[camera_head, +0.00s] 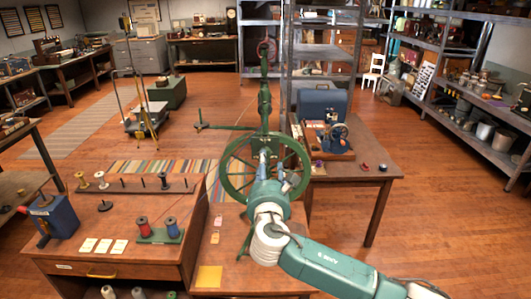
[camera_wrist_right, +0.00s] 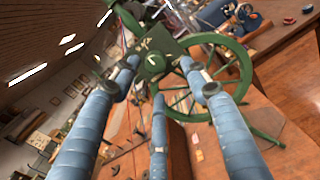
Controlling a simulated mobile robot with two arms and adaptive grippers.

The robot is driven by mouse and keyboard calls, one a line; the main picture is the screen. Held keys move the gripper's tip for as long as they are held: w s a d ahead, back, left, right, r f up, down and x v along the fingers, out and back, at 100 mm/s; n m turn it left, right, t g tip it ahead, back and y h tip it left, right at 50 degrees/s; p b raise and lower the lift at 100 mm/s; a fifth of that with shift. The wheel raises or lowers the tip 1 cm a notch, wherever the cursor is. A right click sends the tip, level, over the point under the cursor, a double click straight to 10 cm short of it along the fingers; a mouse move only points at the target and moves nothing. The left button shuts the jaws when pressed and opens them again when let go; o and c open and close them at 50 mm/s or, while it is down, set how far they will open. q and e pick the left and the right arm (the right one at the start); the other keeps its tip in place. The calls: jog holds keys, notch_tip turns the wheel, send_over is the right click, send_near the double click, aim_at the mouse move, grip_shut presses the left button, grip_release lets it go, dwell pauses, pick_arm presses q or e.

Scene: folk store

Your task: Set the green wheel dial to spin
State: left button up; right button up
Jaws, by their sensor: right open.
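The green spinning wheel (camera_head: 309,160) stands upright behind my right gripper in the head view; its spoked rim also shows in the right wrist view (camera_wrist_right: 243,70). A round green dial (camera_wrist_right: 152,62) with a small pale mark sits on the wheel's green body in the wrist view. My right gripper (camera_head: 265,157) has blue fingers, which are spread around the dial in the wrist view (camera_wrist_right: 159,76). I cannot tell whether any finger touches it. The mark's setting is too small to read. My left gripper is not in view.
A wooden desk (camera_head: 128,262) with spools and a drawer stands at the left. A side table (camera_head: 365,185) holds a blue case (camera_head: 322,103) and a small wheeled machine. Metal shelves (camera_head: 456,95) line the right. Open wooden floor lies between.

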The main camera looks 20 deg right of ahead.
jog(key=x, duration=0.3)
jog(key=p+x, duration=0.1)
jog(key=x, duration=0.2)
jog(key=shift+w+a, duration=0.1)
jog(key=shift+a, duration=0.15)
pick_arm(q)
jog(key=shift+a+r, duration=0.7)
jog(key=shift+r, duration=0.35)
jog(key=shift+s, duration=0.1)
